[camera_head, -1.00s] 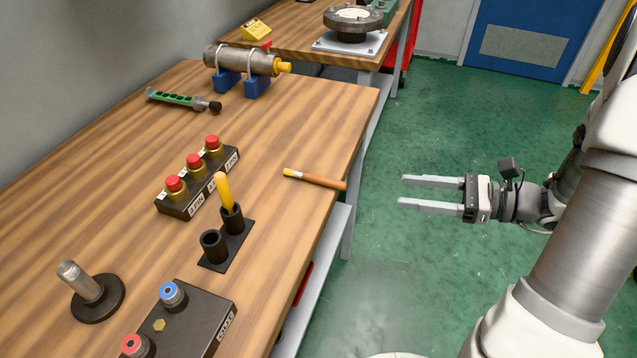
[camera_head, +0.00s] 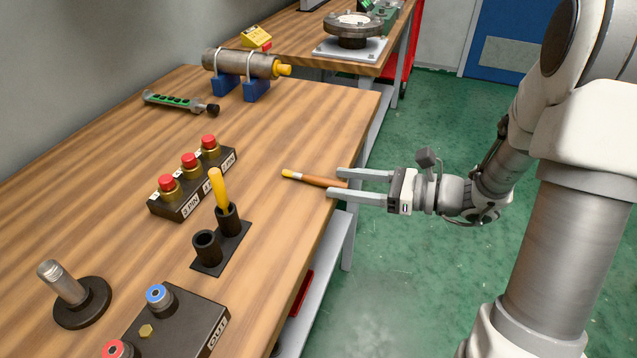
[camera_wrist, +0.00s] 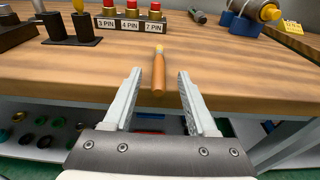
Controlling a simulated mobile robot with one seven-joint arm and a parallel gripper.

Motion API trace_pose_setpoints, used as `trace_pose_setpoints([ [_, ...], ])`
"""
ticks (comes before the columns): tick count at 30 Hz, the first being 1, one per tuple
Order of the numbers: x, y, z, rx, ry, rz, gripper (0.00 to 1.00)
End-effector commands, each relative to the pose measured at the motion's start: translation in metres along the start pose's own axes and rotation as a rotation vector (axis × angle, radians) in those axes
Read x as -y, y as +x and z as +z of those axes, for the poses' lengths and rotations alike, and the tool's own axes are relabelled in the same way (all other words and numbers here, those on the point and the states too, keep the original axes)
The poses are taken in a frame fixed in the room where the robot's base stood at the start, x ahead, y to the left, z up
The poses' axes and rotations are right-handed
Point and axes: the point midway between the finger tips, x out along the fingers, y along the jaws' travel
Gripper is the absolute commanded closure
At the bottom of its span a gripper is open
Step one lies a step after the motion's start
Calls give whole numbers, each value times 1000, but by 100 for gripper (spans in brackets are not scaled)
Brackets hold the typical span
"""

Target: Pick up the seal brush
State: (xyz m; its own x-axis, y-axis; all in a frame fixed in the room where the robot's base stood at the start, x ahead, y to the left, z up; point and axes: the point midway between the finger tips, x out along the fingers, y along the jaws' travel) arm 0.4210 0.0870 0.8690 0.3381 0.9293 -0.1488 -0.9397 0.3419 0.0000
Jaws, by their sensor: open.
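The seal brush (camera_head: 315,180) lies on the wooden bench near its right edge in the head view. It has a brown wooden handle, a pale ferrule and a yellow tip that points away from my gripper. My gripper (camera_head: 335,182) is open and empty, its two fingertips at the bench edge on either side of the handle's end. In the wrist view the brush (camera_wrist: 159,72) lies straight ahead, between the lines of the open fingers (camera_wrist: 158,82). Whether the fingers are level with the handle is hard to tell.
A black holder (camera_head: 221,262) with two tubes and a yellow-handled tool stands left of the brush. A block labelled with pin numbers (camera_head: 190,205) carries red-topped plugs. A clamped pipe (camera_head: 240,62) lies at the back. The bench around the brush is clear.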

Motion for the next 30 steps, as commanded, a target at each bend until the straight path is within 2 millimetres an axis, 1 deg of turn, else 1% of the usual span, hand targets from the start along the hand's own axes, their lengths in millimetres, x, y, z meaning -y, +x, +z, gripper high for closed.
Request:
trace_pose_setpoints([
  [1,-2,10,-3,0,-2,4,43],
  [3,-3,21,-2,1,-2,5,43],
  [6,-2,34,-1,0,-2,4,43],
  [9,-2,39,0,0,-1,1,43],
  [16,-1,40,1,0,0,0,43],
  [25,-1,39,1,0,0,0,96],
  [26,-1,39,1,0,0,0,100],
  [30,-1,39,1,0,0,0,100],
])
